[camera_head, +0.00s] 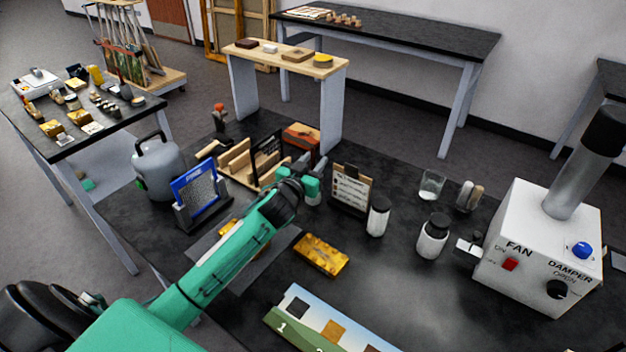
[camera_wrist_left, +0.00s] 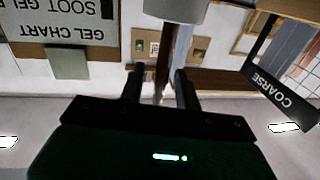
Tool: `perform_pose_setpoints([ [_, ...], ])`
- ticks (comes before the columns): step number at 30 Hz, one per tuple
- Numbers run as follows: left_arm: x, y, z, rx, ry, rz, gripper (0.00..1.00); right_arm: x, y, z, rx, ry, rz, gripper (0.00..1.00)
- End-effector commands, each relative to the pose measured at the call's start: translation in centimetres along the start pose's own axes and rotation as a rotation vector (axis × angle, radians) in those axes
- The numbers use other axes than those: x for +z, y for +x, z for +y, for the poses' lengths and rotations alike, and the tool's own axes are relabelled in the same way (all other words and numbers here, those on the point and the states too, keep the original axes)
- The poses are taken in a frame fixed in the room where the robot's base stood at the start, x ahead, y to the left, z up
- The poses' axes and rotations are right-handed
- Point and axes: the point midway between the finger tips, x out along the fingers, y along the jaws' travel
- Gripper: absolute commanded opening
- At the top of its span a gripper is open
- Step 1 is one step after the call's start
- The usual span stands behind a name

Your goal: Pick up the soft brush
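My left gripper (camera_head: 306,182) is over the dark bench, beside the wooden rack. In the left wrist view its two fingers (camera_wrist_left: 160,88) are apart. A thin brown handle-like strip (camera_wrist_left: 164,55) stands between them, close to the right finger, with a gap on the left. It seems to rise from a grey cylindrical holder (camera_wrist_left: 175,10) in this upside-down view. It may be the soft brush; its bristles are not visible and I cannot tell for sure. In the head view the gripper hides it. My right gripper is not in view.
The wooden rack (camera_head: 237,160) and a blue-framed panel (camera_head: 197,188) stand to the left. A small clipboard sign (camera_head: 351,189) and white jars (camera_head: 378,217) stand close on the right. A yellow block (camera_head: 321,255) lies in front. The white fan box (camera_head: 535,250) is far right.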

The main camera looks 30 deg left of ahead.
Motion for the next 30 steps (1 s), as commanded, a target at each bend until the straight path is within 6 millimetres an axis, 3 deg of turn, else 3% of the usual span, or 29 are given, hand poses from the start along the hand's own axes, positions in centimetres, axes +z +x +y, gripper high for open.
perform_pose_setpoints([
  [4, 0.0, 0.0, 0.0, 0.0, 0.0, 0.0, 0.33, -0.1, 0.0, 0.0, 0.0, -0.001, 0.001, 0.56],
  [9, 0.0, 0.0, 0.0, 0.0, -0.001, 0.0, 0.02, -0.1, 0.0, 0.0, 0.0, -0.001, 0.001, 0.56],
  [10, 0.0, 0.0, 0.0, 0.0, -0.001, 0.0, 0.0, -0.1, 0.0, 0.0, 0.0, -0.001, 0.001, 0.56],
  [23, -0.2, 0.0, 0.0, 0.0, 0.0, 0.0, 0.0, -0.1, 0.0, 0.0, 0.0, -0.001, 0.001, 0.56],
  [30, -2.7, 0.0, -0.1, 0.001, 0.0, 0.004, 0.0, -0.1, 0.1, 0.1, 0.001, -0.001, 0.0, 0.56],
])
